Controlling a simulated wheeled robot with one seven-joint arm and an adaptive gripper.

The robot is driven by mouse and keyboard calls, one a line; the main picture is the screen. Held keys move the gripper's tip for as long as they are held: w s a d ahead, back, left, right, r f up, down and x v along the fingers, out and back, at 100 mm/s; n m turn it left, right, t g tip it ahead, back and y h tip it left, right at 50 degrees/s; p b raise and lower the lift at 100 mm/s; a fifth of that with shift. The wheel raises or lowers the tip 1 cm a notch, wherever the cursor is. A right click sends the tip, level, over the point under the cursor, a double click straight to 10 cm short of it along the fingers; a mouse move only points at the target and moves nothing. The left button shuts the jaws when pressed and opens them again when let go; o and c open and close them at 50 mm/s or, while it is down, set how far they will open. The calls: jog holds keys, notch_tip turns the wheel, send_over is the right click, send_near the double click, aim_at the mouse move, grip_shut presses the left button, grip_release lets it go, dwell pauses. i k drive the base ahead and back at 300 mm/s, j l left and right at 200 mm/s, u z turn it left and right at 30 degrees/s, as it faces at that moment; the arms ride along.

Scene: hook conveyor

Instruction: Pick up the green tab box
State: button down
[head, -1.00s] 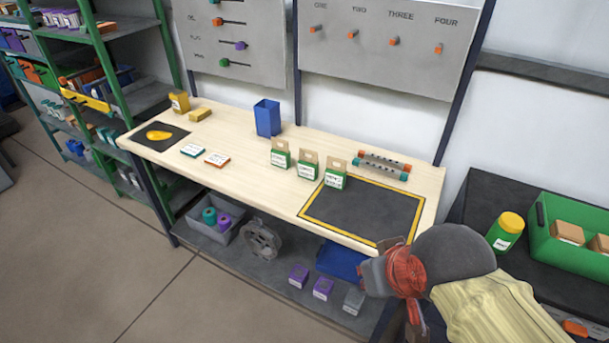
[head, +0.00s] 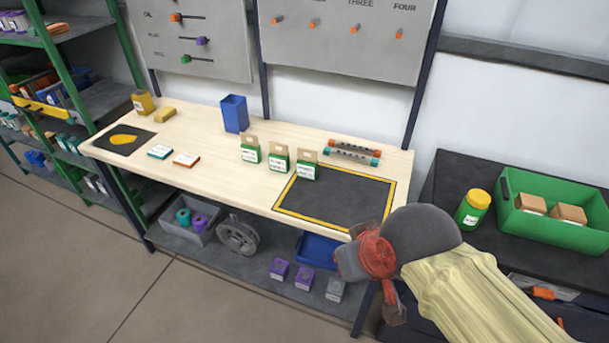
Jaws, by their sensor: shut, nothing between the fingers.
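Three green boxes with tan hanging tabs stand upright in a row on the wooden bench, each with a white label. They are a left box (head: 250,154), a middle box (head: 279,162) and a right box (head: 307,171), the right one at the back left corner of the yellow-edged black mat (head: 335,200). The label print is too small to read. My gripper (head: 394,308) hangs at the end of my arm, off the bench's front right corner, well apart from the boxes. It is shut and empty; its fingertips are hard to make out.
A blue bin (head: 234,114) stands behind the boxes. Two rods with coloured ends (head: 352,152) lie at the back right. A wall panel with pegs (head: 345,35) rises behind the bench. A green crate (head: 555,228) and a yellow-lidded jar (head: 472,209) stand on the dark right-hand table.

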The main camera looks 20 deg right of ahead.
aim_at(306, 166)
jog(key=i+j+z, duration=0.5)
jog(key=i+j, duration=0.8)
jog(key=j, duration=0.15)
